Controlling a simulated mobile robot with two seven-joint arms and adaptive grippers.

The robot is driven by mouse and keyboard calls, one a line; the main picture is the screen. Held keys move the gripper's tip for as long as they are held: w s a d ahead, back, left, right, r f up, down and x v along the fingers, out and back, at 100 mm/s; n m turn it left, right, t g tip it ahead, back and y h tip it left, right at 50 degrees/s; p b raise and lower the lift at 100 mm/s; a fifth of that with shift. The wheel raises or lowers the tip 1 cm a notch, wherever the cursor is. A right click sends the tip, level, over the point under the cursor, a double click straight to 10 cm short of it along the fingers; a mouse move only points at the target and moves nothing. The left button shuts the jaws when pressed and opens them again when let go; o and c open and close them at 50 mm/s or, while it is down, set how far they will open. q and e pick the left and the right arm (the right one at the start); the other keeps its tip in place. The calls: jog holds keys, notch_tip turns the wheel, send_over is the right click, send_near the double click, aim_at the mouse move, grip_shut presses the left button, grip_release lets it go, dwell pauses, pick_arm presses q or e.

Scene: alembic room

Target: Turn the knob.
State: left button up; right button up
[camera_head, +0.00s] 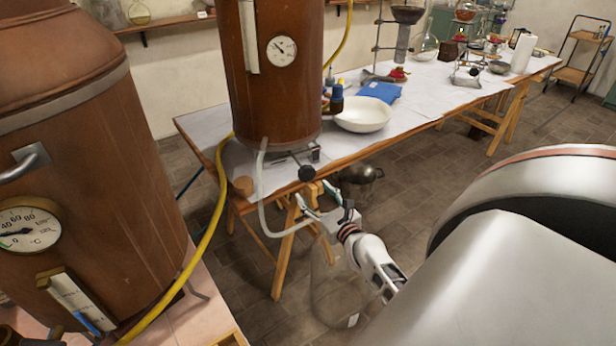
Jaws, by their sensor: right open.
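A dark round knob (306,173) sits at the foot of the brown copper vessel (275,90), near the front edge of the long table. My right gripper (316,197) is open, with its two fingers pointing up toward the knob from below and slightly right. The fingers appear apart from the knob, with nothing between them. The exact depth gap is hard to tell. My left gripper is not in view.
A pale hose (263,200) hangs from the vessel beside the knob. A clear glass flask (335,295) stands below my right wrist. A white bowl (363,114) is on the table. A large copper boiler (85,140) and yellow hose (207,235) fill the left.

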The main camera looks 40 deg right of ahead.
aim_at(309, 175)
jog(key=shift+w+d+r+m+h, duration=0.1)
jog(key=shift+w+d+m, duration=0.5)
jog(key=shift+w, duration=0.7)
jog(key=shift+w+d+r+m+h, duration=0.1)
jog(key=shift+w+d+m, duration=0.25)
jog(key=shift+w+d, duration=0.75)
jog(key=shift+w+d+r+m+h, duration=0.1)
jog(key=shift+w+d+m, duration=0.4)
jog(key=shift+w, duration=1)
jog(key=c, duration=1.1)
